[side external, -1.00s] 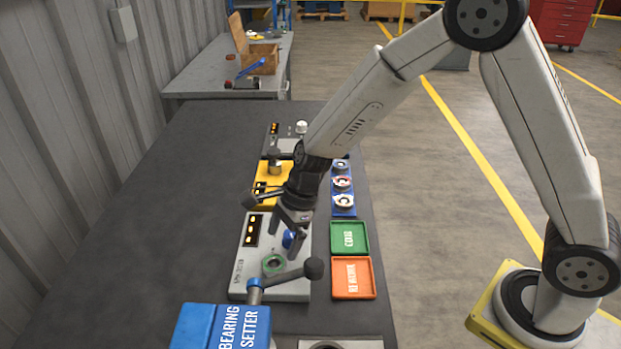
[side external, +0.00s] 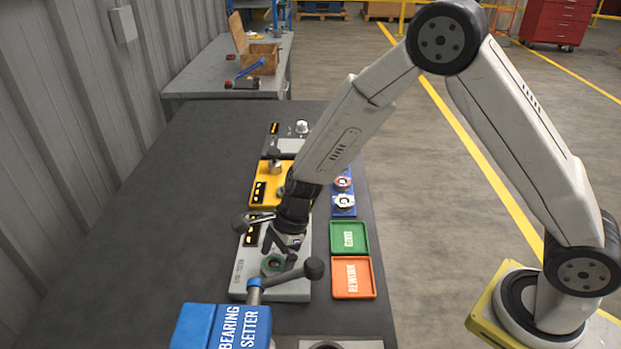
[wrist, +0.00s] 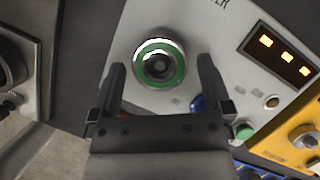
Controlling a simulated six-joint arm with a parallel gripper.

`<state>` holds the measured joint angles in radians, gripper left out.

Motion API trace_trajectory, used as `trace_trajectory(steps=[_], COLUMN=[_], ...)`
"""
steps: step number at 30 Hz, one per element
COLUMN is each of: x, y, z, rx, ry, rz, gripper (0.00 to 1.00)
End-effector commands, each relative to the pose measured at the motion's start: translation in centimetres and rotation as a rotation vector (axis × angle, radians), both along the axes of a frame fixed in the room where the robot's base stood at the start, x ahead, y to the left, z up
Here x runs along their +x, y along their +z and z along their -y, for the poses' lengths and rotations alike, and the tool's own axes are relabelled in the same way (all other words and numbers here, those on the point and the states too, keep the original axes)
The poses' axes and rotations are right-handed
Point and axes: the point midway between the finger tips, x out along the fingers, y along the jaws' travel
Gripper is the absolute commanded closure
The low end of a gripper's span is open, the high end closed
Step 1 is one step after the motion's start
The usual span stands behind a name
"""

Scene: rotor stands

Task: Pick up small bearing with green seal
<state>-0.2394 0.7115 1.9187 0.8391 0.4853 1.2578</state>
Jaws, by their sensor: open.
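The small bearing with the green seal (side external: 273,264) sits on the grey tester unit (side external: 296,283), on the dark bench. The wrist view shows the bearing (wrist: 159,64) as a shiny metal ring with a green band, just ahead of my fingertips and roughly between their lines. My gripper (side external: 284,250) is just above the bearing in the side view. In the wrist view my gripper (wrist: 161,70) is open, with nothing between the fingers. The gripper partly hides the tester.
The blue bearing setter (side external: 222,327) and its black-knobbed lever (side external: 313,268) stand close in front. Green (side external: 349,238) and orange (side external: 353,277) trays lie to the right. A yellow unit (side external: 268,190) and a blue rack with bearings (side external: 343,205) are behind. The bench's left side is clear.

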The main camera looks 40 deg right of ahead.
Motion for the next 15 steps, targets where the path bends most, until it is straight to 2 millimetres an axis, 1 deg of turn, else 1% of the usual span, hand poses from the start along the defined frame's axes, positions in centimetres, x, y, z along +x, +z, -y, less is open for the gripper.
trace_trajectory(steps=[12,14,15], x=[0.0,0.0,0.0], y=[0.03,0.03,0.03], z=[0.01,0.01,0.01], rx=[0.0,0.0,0.0], ry=[0.0,0.0,0.0], rz=[0.0,0.0,0.0], gripper=[0.0,0.19,0.32])
